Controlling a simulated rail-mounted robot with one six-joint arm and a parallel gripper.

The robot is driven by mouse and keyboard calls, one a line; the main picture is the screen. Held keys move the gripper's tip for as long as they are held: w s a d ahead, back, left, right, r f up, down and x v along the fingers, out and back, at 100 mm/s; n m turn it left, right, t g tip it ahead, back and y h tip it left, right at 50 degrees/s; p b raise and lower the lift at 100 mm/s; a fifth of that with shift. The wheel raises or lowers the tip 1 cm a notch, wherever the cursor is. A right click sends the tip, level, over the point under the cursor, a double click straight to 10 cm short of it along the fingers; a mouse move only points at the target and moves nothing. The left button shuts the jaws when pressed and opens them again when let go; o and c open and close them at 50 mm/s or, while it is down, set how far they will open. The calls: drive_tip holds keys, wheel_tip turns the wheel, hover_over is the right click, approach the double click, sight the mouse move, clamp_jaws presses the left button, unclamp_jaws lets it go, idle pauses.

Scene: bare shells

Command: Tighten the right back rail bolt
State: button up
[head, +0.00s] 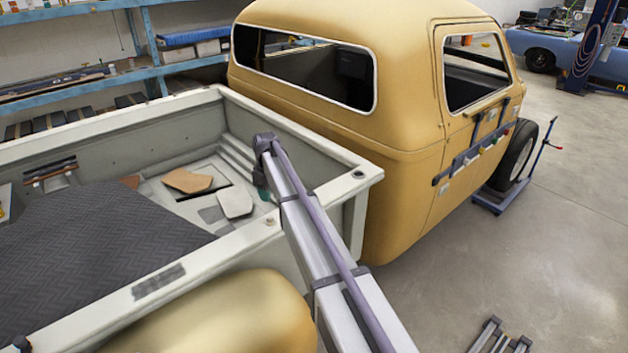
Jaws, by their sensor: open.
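The near side rail (205,262) of the pickup bed runs from the lower left up to the corner by the cab. A small pale bolt head (270,221) stands on this rail, just left of my arm. A dark round fitting (358,174) sits at the rail's cab-end corner. A small dark part (22,343) shows at the rail's lower left end, cut by the frame edge. I cannot tell which of these is the right back rail bolt. My arm crosses over the rail, with its dark joint above the bed. My gripper cannot be made out.
The bed holds a dark ribbed mat (95,255), a tan panel (187,181) and a grey panel (235,203). The tan cab (400,180) stands behind. A bulging fender (215,318) lies below the rail. Open floor is at right, with metal parts (498,338) low down.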

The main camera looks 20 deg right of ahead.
sight(271, 218)
drive_tip(key=f+b, duration=0.3)
drive_tip(key=f, duration=0.1)
drive_tip(key=f+n+b, duration=0.1)
drive_tip(key=f+b, duration=0.2)
drive_tip(key=b, duration=0.1)
drive_tip(key=f+n+b, duration=0.1)
drive_tip(key=f+b, duration=0.3)
drive_tip(key=shift+w+a+f, duration=0.15)
drive_tip(key=shift+a+f, duration=0.15)
drive_tip(key=shift+f, duration=0.05)
drive_tip(key=shift+r, duration=0.2)
clamp_jaws()
